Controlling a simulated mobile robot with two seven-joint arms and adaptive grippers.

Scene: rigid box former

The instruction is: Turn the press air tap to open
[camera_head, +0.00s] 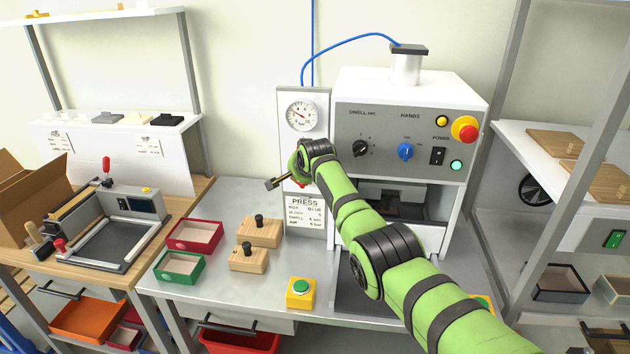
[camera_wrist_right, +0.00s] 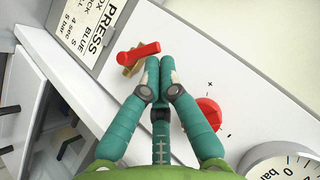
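The press air tap has a red lever (camera_wrist_right: 138,53) on a brass body (camera_wrist_right: 128,70). It sits on the white panel between the PRESS card (camera_wrist_right: 90,28) and the red regulator knob (camera_wrist_right: 207,114). Its lever lies slantwise across the panel. My right gripper (camera_wrist_right: 160,62) has its teal fingers together, with nothing visible between them. Their tips are close beside the lever's right end; I cannot tell whether they touch. In the head view my right arm reaches the panel below the gauge (camera_head: 301,116) and mostly hides tap and gripper. My left gripper is out of view.
The press (camera_head: 410,95) with its dial and buttons stands right behind my arm. A blue hose (camera_head: 345,41) runs above.

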